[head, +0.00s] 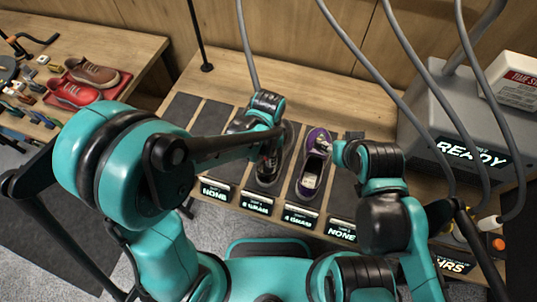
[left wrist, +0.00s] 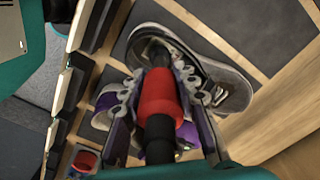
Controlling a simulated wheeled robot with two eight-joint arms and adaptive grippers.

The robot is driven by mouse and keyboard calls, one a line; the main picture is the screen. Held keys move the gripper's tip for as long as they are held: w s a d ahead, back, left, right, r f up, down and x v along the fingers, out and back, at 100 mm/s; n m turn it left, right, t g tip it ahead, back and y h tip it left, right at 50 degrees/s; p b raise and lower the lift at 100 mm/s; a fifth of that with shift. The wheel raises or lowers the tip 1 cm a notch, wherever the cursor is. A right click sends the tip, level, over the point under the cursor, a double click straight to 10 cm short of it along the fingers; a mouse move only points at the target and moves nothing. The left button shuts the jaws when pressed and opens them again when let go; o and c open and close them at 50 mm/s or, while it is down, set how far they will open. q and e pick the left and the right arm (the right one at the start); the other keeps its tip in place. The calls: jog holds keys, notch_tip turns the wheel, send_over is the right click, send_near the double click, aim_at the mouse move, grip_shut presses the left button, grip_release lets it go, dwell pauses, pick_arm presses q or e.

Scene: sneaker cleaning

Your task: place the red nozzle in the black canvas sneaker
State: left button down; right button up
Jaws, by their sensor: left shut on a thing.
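The red nozzle (left wrist: 158,97), a red sleeve with black ends, is held between the fingers of my left gripper (left wrist: 160,80) in the left wrist view. Its black end lies over the opening of the black canvas sneaker (left wrist: 231,92); I cannot tell how deep it reaches. In the head view the black canvas sneaker (head: 268,175) sits on a dark mat strip, with my left gripper (head: 268,138) just over it, partly hiding it. The nozzle is hard to make out there. My right gripper (head: 338,152) is beside the purple sneaker; its fingers are too small to read.
A purple sneaker (head: 306,183) stands right of the black one. Lit labels (head: 257,204) line the front edge. A grey machine (head: 432,120) reading READY, with hoses, stands at right. A side table at left holds red and brown shoes (head: 75,93). Mat strips at left are bare.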

pick_arm(q)
jog(key=shift+s+f, duration=0.1)
jog(key=c, duration=1.2)
grip_release()
jog(key=shift+o, duration=0.2)
